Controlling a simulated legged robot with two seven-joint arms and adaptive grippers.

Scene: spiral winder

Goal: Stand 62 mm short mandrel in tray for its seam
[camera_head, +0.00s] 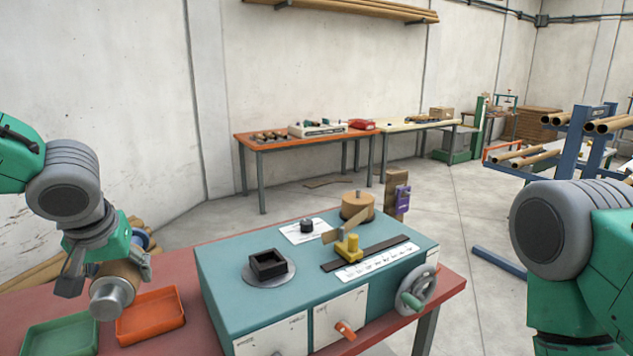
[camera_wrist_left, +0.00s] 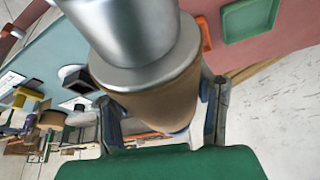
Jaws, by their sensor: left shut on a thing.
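My left gripper (camera_head: 108,272) is shut on the mandrel (camera_head: 111,298), a silver metal cylinder with a flange and a brown tube-like part. The fingers hold it on either side of the brown part. In the left wrist view the mandrel (camera_wrist_left: 150,85) fills the middle, with its silver end at the top. In the head view its silver end points down toward the viewer. It overlaps the left edge of the orange tray (camera_head: 150,315) in the picture. The green tray (camera_head: 60,338) lies to the left. Both visible tray floors look empty. My right gripper is out of view.
The teal winder (camera_head: 225,285) stands on the red table (camera_head: 183,266), right of the trays. It carries a black square block (camera_head: 268,263), a yellow clamp (camera_head: 347,248) and a handwheel (camera_head: 419,290). Two worktables stand by the back wall; a tube rack (camera_head: 585,150) is at right.

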